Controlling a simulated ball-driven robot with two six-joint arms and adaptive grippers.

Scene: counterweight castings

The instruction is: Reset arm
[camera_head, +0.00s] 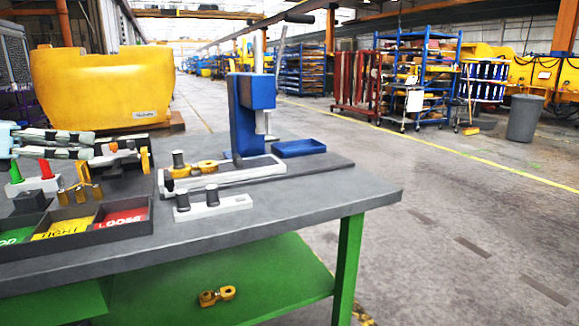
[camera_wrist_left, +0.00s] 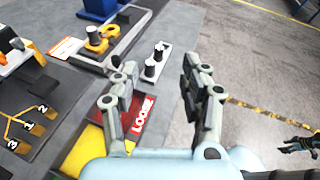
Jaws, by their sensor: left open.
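My left gripper (camera_head: 90,145) reaches in from the left in the head view, above the left part of the grey workbench (camera_head: 345,195). In the left wrist view its two fingers (camera_wrist_left: 155,78) are spread apart with nothing between them. Beneath them lies the sorting tray, with a red LOOSE compartment (camera_wrist_left: 128,123) and a yellow one (camera_wrist_left: 85,152). A dark fingered shape (camera_wrist_left: 298,145) at the right edge of the wrist view looks like my right gripper. It is too small to tell its state. My right gripper does not show in the head view.
A blue press (camera_head: 248,105) stands on the bench, with a blue tray (camera_head: 299,148) beside it. A yellow link (camera_head: 205,167) lies by the press. A light block with two dark pins (camera_head: 235,203) is in front. Another yellow link (camera_head: 216,296) lies on the green lower shelf.

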